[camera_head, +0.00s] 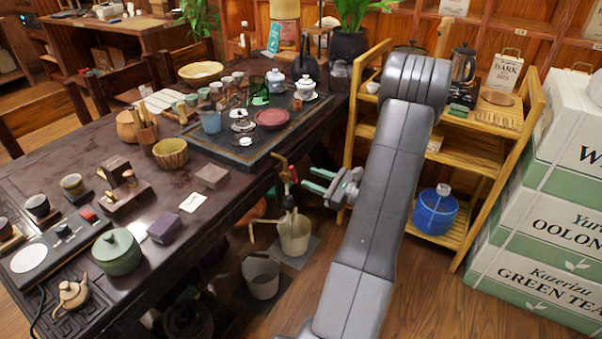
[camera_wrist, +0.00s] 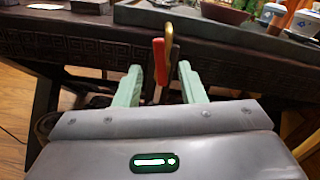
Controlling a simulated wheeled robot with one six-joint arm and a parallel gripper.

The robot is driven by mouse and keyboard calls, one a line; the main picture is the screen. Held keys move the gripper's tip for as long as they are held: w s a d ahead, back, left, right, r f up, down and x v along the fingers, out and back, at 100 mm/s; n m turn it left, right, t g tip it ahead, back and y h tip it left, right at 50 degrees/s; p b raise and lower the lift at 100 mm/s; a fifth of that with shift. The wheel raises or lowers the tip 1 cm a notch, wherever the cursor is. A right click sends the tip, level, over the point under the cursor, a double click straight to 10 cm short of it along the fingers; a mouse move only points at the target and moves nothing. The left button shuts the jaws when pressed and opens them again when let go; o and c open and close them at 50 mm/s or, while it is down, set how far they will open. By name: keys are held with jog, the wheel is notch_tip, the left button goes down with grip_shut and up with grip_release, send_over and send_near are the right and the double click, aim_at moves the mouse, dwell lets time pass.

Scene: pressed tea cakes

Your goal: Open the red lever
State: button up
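The red lever (camera_wrist: 159,61) stands upright beside a brass tap (camera_wrist: 170,35) in the wrist view. A black part shows beside it. In the head view the small red lever (camera_head: 284,177) is on the tap, by the table's right edge and above a cream bucket (camera_head: 294,236). My gripper (camera_head: 308,179) is open and empty, its pale green fingers pointing left at the tap from a short way off. In the wrist view the lever appears between the two fingertips of my gripper (camera_wrist: 158,69), with gaps on both sides; I see no contact.
The dark tea table (camera_head: 240,189) with its crowded tea ware lies left of the tap. A grey bucket (camera_head: 262,276) stands on the floor. A wooden shelf (camera_head: 478,158) and stacked tea boxes (camera_head: 535,220) stand on the right.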

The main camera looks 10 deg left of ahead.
aim_at(294, 171)
jog(key=x, duration=0.5)
jog(key=shift+a, duration=0.1)
